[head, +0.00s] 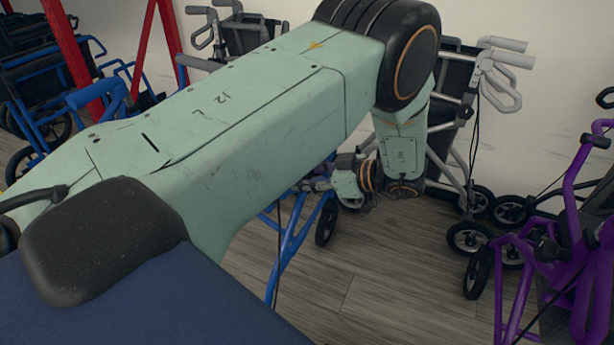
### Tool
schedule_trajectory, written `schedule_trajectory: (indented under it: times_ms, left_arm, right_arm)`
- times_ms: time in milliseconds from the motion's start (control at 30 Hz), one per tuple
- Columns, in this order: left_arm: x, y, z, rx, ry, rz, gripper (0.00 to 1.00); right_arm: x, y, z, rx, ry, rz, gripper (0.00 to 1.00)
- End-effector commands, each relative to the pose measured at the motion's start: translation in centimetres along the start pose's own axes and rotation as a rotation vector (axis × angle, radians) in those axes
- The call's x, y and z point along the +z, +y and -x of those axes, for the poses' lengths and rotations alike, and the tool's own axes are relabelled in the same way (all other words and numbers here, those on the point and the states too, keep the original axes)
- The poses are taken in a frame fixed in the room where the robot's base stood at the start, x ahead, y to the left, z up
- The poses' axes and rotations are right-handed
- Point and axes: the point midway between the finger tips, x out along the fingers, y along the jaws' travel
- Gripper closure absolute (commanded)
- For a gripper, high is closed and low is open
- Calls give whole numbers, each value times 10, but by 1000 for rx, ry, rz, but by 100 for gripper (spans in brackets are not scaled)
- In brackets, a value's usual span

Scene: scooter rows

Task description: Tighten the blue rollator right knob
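A blue rollator frame (287,245) with a black wheel (326,223) shows below my large pale green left arm, which hides most of it. A blue handle (100,96) shows above the arm at the left; I cannot tell whether it belongs to the same rollator. My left gripper (312,185) is small and partly behind the forearm, near the top of the blue frame. I cannot tell whether it is open or touching anything. The right knob cannot be made out. My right gripper is not in view.
A purple rollator (571,215) stands at the right. A grey rollator (497,75) with black wheels stands behind my arm by the wall, and another (232,25) shows at the top. Red posts (170,40) and more blue frames (35,122) are at the left. The wood floor (385,290) is clear at lower middle.

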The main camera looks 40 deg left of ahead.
Motion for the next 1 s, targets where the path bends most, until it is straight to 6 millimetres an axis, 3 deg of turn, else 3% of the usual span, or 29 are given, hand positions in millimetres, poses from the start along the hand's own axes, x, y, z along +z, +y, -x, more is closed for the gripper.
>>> schedule_trajectory:
  times_ms: [267,633,1000]
  left_arm:
    - [0,0,0,0,0,0,91]
    - [-1,0,0,-34,-1,-78,91]
    - [1,1,0,-152,-3,-363,91]
  right_arm:
    - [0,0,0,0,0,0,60]
    - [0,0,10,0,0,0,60]
    - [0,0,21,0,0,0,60]
